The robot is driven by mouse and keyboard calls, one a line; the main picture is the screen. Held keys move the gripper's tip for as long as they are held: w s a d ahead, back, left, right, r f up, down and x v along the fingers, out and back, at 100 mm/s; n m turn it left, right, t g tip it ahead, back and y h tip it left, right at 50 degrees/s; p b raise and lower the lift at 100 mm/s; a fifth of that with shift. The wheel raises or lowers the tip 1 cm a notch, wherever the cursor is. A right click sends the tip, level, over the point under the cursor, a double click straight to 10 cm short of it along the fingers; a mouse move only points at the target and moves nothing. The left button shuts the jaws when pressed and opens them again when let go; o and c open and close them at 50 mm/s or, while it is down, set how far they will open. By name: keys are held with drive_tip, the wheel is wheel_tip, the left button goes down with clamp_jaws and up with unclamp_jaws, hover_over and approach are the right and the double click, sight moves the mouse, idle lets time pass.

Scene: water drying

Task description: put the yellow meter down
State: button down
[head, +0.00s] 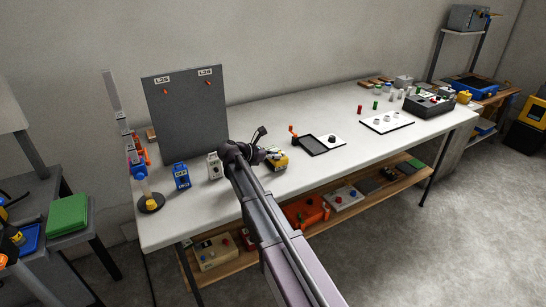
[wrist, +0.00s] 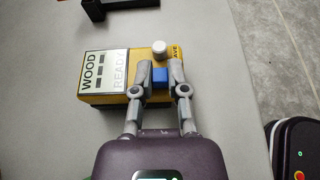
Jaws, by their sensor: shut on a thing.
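The yellow meter (wrist: 108,97) is in the wrist view, with a white label reading WOOD READY, a white knob and a blue part on it. My gripper (wrist: 156,68) is shut on it, one finger on each side of the blue part. In the head view the meter (head: 280,162) is at the end of my arm, over the white table (head: 240,130) near its front edge. I cannot tell whether its underside touches the tabletop. My gripper (head: 268,155) partly hides it there.
A white device (head: 214,167) and a blue device (head: 181,176) stand to the left. A black tray (head: 312,146) lies to the right, with a white board (head: 386,122) beyond. A grey panel (head: 187,112) stands behind. Bare tabletop lies right of the meter.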

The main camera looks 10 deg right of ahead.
drive_tip(key=shift+f, duration=0.15)
drive_tip(key=c, duration=0.7)
unclamp_jaws()
drive_tip(key=shift+o, duration=0.2)
drive_tip(key=shift+a+r, duration=0.1)
drive_tip(key=shift+r, duration=0.15)
drive_tip(key=p+v, duration=0.4)
drive_tip(key=v, duration=0.7)
drive_tip(key=shift+a+r+p, duration=0.15)
drive_tip(key=shift+a+p, duration=0.15)
drive_tip(key=shift+s, duration=0.15)
